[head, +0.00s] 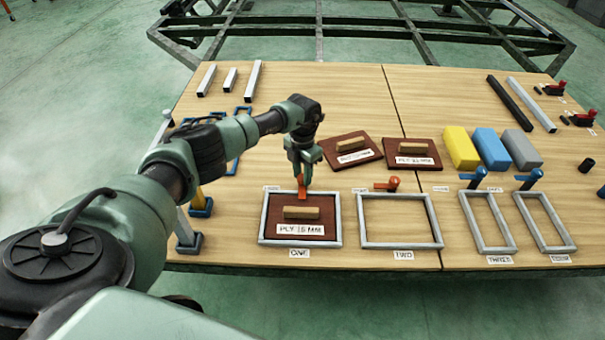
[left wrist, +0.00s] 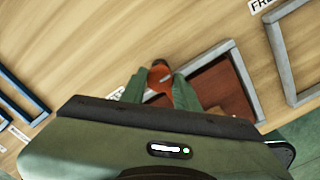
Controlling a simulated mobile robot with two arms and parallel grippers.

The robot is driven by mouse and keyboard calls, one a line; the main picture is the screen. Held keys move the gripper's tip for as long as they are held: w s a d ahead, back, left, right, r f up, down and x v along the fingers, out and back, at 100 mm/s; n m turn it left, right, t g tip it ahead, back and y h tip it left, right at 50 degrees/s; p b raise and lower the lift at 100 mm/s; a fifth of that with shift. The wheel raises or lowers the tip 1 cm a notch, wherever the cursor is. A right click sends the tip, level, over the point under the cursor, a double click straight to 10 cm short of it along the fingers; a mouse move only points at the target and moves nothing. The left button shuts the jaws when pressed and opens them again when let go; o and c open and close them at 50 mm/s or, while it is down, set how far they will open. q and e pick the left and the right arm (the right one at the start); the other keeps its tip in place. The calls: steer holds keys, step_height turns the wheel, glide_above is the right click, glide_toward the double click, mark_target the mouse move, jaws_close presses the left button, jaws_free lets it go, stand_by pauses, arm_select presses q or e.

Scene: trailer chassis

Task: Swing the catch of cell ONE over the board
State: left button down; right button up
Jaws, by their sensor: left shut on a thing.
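Cell ONE (head: 341,222) is a grey frame at the front left of the table. A dark red-brown board (head: 270,222) with a wooden grip block and the label "PLY 16 MM" lies inside it. The orange catch (head: 302,192) is at the middle of the frame's back bar. It points forward across the bar, its tip apparently over the board's back edge. My left gripper (head: 302,176) is shut on the catch from above. In the left wrist view, the orange catch (left wrist: 160,76) sits between the green fingers; its lower end is partly hidden. My right gripper is out of view.
Cell TWO (head: 440,222) is empty, its orange catch (head: 392,184) lying sideways behind it. Two more framed cells with blue catches (head: 474,179) stand right. Two labelled boards (head: 348,150) lie behind. Yellow, blue and grey blocks (head: 461,148) stand farther right.

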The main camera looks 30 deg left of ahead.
arm_select(q)
steer(key=c, duration=1.1)
jaws_free()
steer(key=shift+o, duration=0.2)
step_height(320, 180, up, 7)
steer(key=shift+f+p, duration=0.15)
steer(key=shift+p, duration=0.85)
steer(key=shift+r, duration=0.6)
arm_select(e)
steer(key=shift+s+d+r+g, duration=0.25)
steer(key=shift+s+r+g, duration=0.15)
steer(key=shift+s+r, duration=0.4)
